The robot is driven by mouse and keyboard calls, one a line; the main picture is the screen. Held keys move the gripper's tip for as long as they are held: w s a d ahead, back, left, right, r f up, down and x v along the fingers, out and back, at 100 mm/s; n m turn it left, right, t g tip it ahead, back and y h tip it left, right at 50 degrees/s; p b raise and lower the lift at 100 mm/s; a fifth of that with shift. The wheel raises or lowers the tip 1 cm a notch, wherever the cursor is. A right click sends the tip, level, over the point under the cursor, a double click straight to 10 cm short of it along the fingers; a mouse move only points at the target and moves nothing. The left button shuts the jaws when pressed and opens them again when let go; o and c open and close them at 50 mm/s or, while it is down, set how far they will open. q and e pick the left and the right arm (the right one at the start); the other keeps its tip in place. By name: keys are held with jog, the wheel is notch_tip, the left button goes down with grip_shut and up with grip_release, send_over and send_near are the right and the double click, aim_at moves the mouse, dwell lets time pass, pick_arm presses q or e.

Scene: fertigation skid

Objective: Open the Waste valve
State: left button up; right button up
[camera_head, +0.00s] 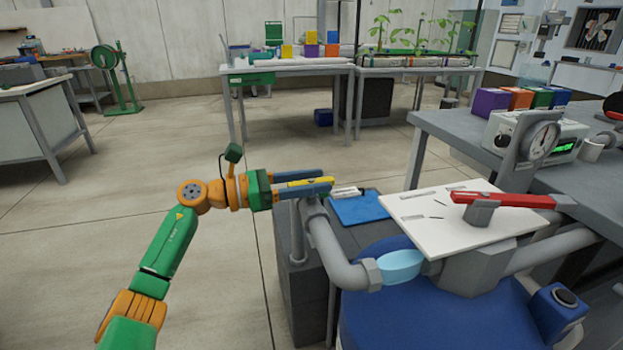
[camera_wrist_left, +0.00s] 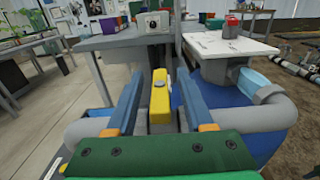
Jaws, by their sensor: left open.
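A yellow valve handle (camera_head: 308,182) sits at the top of a grey bent pipe (camera_head: 330,245) left of the white board. My left gripper (camera_head: 327,179) is open, with its two blue-grey fingers on either side of the handle. In the left wrist view the yellow handle (camera_wrist_left: 160,97) stands between the spread fingers (camera_wrist_left: 157,78), with a gap visible on each side. A second valve with a red lever (camera_head: 503,200) is at the white board (camera_head: 465,227); the lever points right. I cannot read any label naming the Waste valve. My right gripper is not in view.
A large blue tank (camera_head: 390,315) lies below the pipes. A light blue pipe section (camera_head: 400,266) joins the bent pipe to the valve body. A grey bench (camera_head: 450,130) with a dial gauge (camera_head: 541,140) is at the right.

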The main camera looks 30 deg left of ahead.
pick_arm(q)
grip_shut()
